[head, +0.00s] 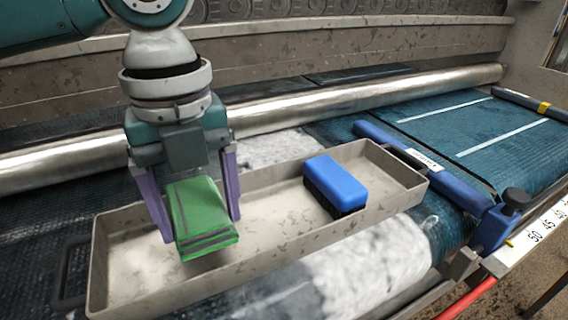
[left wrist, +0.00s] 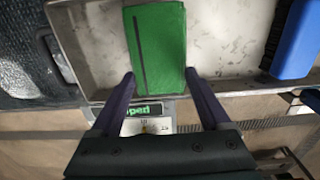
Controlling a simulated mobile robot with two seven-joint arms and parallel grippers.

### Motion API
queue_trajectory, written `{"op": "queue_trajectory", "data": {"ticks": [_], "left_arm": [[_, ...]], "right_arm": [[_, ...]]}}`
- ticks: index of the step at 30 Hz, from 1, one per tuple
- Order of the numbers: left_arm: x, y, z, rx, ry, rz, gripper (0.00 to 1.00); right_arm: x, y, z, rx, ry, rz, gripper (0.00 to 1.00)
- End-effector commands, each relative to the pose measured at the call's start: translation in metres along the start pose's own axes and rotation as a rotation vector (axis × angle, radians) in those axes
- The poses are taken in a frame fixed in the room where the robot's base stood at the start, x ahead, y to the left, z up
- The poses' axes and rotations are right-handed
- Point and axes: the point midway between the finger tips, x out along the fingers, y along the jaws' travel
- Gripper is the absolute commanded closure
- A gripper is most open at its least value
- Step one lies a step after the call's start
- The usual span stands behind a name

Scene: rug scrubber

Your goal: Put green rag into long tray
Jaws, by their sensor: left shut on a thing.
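The green rag (head: 201,217) is a folded green block with dark stripes. My left gripper (head: 197,212) points down over the left part of the long tray and is shut on the rag, one purple finger on each side. The rag also shows between the fingertips in the left wrist view (left wrist: 157,48). The long tray (head: 150,287) is a shallow beige-grey box with dark handles at its ends. The rag is over the tray's inside; whether it touches the floor of the tray I cannot tell. My right gripper is in neither view.
A blue brush (head: 336,183) with black bristles lies in the right part of the tray. A metal roller (head: 300,108) runs behind the tray. A blue bar (head: 430,178) with a black knob is at the right. The tray's middle is bare.

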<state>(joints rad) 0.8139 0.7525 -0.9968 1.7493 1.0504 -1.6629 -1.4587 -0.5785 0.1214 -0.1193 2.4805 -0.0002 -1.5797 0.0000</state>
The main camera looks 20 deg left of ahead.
Motion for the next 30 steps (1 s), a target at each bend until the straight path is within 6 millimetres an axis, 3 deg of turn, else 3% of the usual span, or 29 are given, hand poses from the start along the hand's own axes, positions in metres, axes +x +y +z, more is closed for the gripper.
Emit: {"op": "queue_trajectory", "data": {"ticks": [10,21,22,26,30], "left_arm": [[0.043,0.000,0.000,-0.001,0.001,0.002,0.74],[0.047,0.000,0.000,0.000,-0.001,0.000,0.74],[0.047,0.000,0.000,0.000,-0.001,-0.001,0.17],[0.046,0.000,0.000,0.000,-0.001,-0.001,0.02],[0.046,0.000,0.000,0.000,-0.001,-0.001,0.00]], "right_arm": [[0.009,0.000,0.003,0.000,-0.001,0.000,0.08],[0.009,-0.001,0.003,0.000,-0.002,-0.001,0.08],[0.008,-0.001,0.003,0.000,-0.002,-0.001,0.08],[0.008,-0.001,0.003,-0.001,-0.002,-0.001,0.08],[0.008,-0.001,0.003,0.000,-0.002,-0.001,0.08]]}}
